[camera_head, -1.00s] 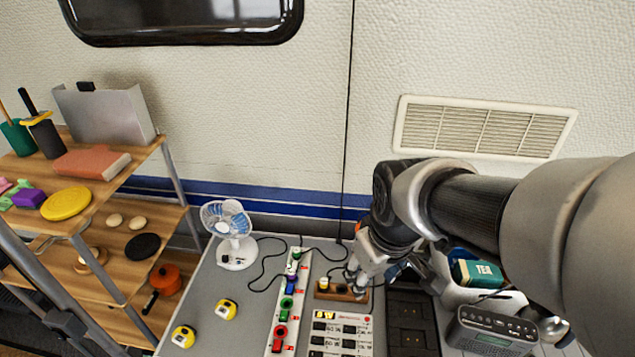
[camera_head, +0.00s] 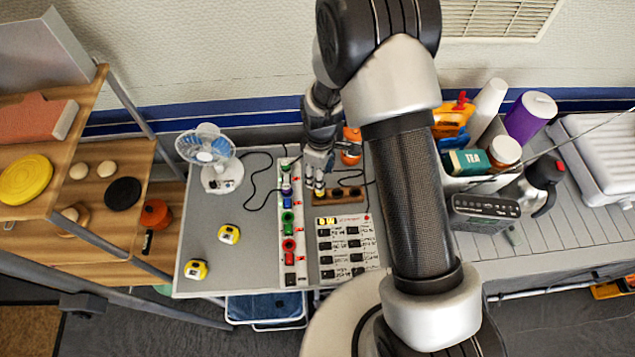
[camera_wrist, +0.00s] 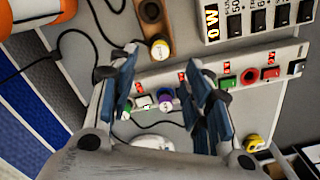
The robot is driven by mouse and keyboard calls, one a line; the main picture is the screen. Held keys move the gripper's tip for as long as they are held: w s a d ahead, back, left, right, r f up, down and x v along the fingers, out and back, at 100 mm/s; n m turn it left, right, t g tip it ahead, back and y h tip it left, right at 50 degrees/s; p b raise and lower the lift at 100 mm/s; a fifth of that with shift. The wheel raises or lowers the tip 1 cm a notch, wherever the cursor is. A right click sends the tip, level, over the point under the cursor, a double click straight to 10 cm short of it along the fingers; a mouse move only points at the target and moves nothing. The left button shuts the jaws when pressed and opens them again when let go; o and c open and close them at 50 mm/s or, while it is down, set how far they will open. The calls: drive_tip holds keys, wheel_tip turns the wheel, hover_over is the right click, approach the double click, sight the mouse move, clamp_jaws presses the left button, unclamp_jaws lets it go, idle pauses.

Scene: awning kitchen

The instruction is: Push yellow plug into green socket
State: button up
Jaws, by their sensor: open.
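The yellow plug (camera_head: 319,192), with a pale top, stands in a wooden block (camera_head: 345,193) on the grey table. It also shows in the wrist view (camera_wrist: 160,50). My gripper (camera_head: 318,180) is open and empty above the plug; in the wrist view its blue-black fingers (camera_wrist: 163,68) spread to either side, with the plug just past the tips. A white strip (camera_head: 301,272) to the left carries coloured sockets, including a green socket (camera_head: 288,217), which also shows in the wrist view (camera_wrist: 227,82). Purple and blue parts sit at the strip's far end.
A white switch panel (camera_head: 345,222) lies right of the strip. Black cables run near the block. An orange object (camera_head: 351,148) stands behind my gripper.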

sight(320, 194)
drive_tip(key=shift+f, duration=0.15)
wheel_tip(320, 194, down, 9)
drive_tip(key=b, duration=0.6)
drive_tip(key=shift+s, duration=0.1)
idle(0.5)
drive_tip(key=shift+b, duration=0.3)
drive_tip(key=shift+c, duration=0.2)
idle(0.6)
clamp_jaws()
idle(0.3)
idle(0.4)
drive_tip(key=shift+r+p, duration=1.85)
drive_tip(key=shift+r, duration=1.25)
